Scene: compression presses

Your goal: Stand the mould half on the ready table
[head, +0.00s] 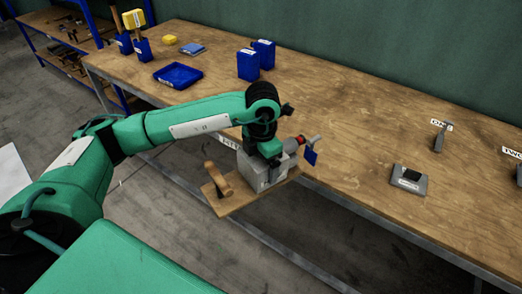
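My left arm comes in from the left, and its wrist bends down near the bench's front edge. My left gripper (268,160) is over a grey block (262,178); its fingertips are hidden, so I cannot tell whether it grips the block. The block is against a wooden board (237,201) with an upright wooden handle (218,180), reaching out past the bench edge. I cannot tell for sure which piece is the mould half. The long wooden bench (350,110) carries several labels; none that I can read marks a ready table. My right gripper is not in view.
A grey plate with a dark top (409,179) and a grey upright tool (440,138) stand on the right. Blue boxes (248,65), a blue tray (178,75) and a yellow block (169,39) are farther back. The bench middle is mostly clear. A shelf rack (62,45) stands at far left.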

